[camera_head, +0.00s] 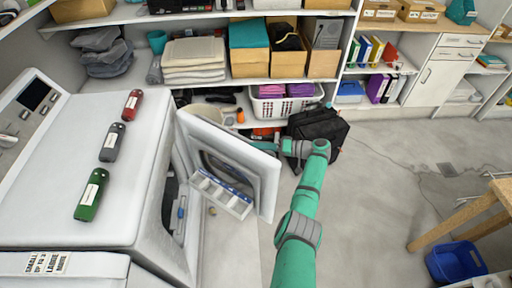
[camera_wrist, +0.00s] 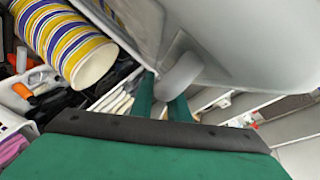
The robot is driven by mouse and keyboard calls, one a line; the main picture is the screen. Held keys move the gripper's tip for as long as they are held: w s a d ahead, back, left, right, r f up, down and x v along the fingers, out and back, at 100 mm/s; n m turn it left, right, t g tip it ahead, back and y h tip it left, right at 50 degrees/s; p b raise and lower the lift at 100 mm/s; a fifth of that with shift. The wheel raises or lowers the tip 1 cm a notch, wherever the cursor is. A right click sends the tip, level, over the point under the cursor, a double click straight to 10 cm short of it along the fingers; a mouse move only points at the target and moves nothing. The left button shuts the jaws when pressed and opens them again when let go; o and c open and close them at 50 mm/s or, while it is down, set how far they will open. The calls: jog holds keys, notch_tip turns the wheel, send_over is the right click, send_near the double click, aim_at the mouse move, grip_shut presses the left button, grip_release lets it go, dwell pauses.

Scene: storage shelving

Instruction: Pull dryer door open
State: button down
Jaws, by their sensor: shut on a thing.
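The white dryer (camera_head: 85,130) stands at the left with its door (camera_head: 262,190) swung partly out from the front. Dark glass shows within the door, and part of the opening is visible behind it. My gripper (camera_head: 272,147) is at the door's upper outer edge, its fingertips mostly hidden by the door in the head view. In the wrist view, my green fingers (camera_wrist: 162,103) are shut on a pale rounded door handle (camera_wrist: 180,77), with the white door surface (camera_wrist: 240,35) above. The handle's far side is hidden.
Red, grey and green bottles (camera_head: 90,195) lie on the dryer top. Shelves with boxes (camera_head: 250,62) and a white basket (camera_head: 285,104) stand behind. A black bag (camera_head: 328,130) sits on the floor beyond my gripper. A blue bin (camera_head: 455,262) is at right. Floor between is clear.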

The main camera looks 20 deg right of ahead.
jog(key=shift+w+a, duration=0.15)
jog(key=shift+a, duration=0.1)
jog(key=c, duration=2)
grip_release()
jog(key=shift+d, duration=0.1)
jog(key=shift+d, duration=0.1)
jog(key=shift+d, duration=0.2)
jog(key=v, duration=1)
jog(key=shift+s, duration=0.25)
jog(key=shift+r, duration=0.1)
